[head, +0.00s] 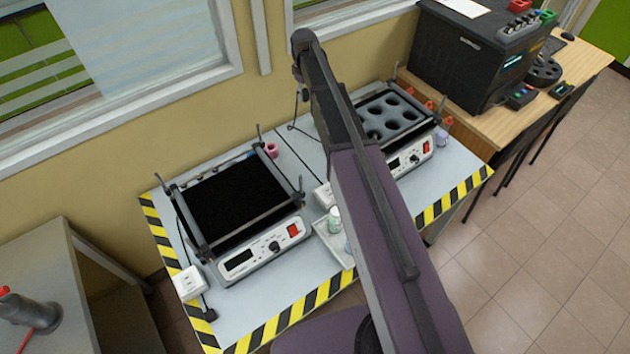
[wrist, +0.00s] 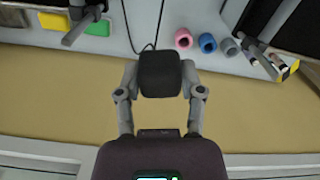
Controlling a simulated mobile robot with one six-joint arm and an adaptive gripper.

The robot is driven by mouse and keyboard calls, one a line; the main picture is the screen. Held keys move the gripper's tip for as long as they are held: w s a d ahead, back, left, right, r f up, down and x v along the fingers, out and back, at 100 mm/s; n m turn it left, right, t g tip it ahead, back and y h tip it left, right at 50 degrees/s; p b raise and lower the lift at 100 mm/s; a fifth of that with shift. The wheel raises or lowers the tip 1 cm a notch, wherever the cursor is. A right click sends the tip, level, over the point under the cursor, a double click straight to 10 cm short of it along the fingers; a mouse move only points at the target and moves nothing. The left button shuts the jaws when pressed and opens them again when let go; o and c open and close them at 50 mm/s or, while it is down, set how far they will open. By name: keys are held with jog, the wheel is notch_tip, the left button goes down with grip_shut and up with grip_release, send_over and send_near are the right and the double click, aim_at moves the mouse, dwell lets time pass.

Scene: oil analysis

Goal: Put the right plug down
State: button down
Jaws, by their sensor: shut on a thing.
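My gripper (wrist: 160,88) shows in the wrist view with its two grey fingers closed on the sides of a dark block, which I take to be the right plug (wrist: 160,68). Thin black cables (wrist: 129,28) run on the grey tabletop beyond it, and one reaches toward the plug. Whether the plug touches the table cannot be told. In the head view my arm hides the gripper and plug. A white socket box (head: 324,195) shows partly beside my arm. Another white socket box (head: 188,283) stands at the table's left front.
A shaker with a black top (head: 232,205) stands left on the table (head: 268,292), and one with round holes (head: 400,112) stands right. A small tray (head: 325,238) holds bottles. Pink (wrist: 183,38), blue (wrist: 207,43) and grey-blue (wrist: 229,47) round pieces stand near the wall.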

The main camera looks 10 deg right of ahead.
jog(key=s+f+m+b, duration=0.1)
jog(key=s+f+b, duration=0.4)
jog(key=f+b, duration=0.6)
jog(key=s+f+m+b, duration=0.1)
jog(key=s+f+b, duration=0.4)
jog(key=f+b, duration=0.6)
jog(key=shift+d+f+m+b, duration=0.25)
jog(key=shift+f+m+b, duration=0.05)
jog(key=shift+f, duration=0.1)
jog(key=b, duration=0.6)
send_over(313, 181)
notch_tip(313, 181, down, 6)
jog(key=shift+f, duration=0.1)
jog(key=shift+f+b, duration=1.8)
jog(key=shift+b, duration=0.2)
jog(key=shift+f+b, duration=0.6)
jog(key=shift+c, duration=1.1)
grip_release()
